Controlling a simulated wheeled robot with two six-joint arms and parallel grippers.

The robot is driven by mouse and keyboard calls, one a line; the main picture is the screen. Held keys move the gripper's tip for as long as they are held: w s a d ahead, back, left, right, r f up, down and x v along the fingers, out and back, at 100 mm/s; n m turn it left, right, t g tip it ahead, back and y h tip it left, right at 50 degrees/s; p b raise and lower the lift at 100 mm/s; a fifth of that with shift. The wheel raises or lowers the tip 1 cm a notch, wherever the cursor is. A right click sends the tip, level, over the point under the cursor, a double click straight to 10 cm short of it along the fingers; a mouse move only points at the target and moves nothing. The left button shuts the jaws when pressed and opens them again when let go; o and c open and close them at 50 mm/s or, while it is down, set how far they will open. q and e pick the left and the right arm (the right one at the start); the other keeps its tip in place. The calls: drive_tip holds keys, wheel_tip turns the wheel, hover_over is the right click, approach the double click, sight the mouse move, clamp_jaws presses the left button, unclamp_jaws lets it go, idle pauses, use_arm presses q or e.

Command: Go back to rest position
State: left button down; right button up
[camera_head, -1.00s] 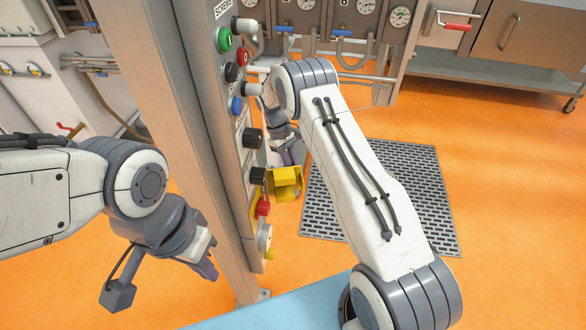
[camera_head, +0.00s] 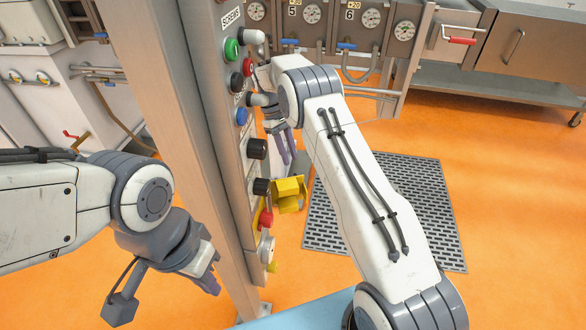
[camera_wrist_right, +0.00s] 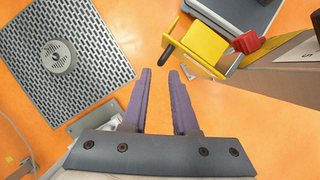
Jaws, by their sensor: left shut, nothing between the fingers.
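My left gripper (camera_head: 211,276) hangs at the left of the panel post in the head view, pointing down. It is shut and empty. My right gripper shows in the right wrist view (camera_wrist_right: 161,88), its two purple fingers apart with only orange floor between them. In the head view my right gripper (camera_head: 286,156) is partly hidden behind my right arm, just right of the control panel (camera_head: 237,130). The panel carries green, red, blue and black knobs along its face.
A yellow block (camera_head: 289,194) juts from the panel below my right gripper; it also shows in the right wrist view (camera_wrist_right: 200,43). A grey floor grate (camera_head: 325,215) lies to the right. Gauges (camera_head: 312,13) and a steel cabinet (camera_head: 520,50) stand behind. Orange floor at right is open.

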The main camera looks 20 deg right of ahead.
drive_tip(key=shift+w+a+r, duration=0.1)
drive_tip(key=shift+w+r, duration=0.1)
drive_tip(key=shift+r, duration=0.45)
drive_tip(key=s+r+m+t+y, duration=0.1)
drive_tip(key=s+r+m+t, duration=0.15)
drive_tip(key=s, duration=0.95)
drive_tip(key=s+r+m+t+y, duration=0.1)
drive_tip(key=s+r+m+t, duration=0.2)
drive_tip(key=s, duration=0.8)
drive_tip(key=s+a+r+n+p, duration=0.2)
drive_tip(key=s+a+r+n, duration=0.2)
drive_tip(key=s+a, duration=0.3)
drive_tip(key=s+a+r+n+g+y+p, duration=0.1)
drive_tip(key=s+a+r+n+p, duration=0.1)
drive_tip(key=s+a+r+n, duration=0.2)
drive_tip(key=s+a+r, duration=0.2)
drive_tip(key=s+a, duration=0.1)
drive_tip(key=shift+s+a, duration=0.15)
drive_tip(key=shift+a, duration=0.15)
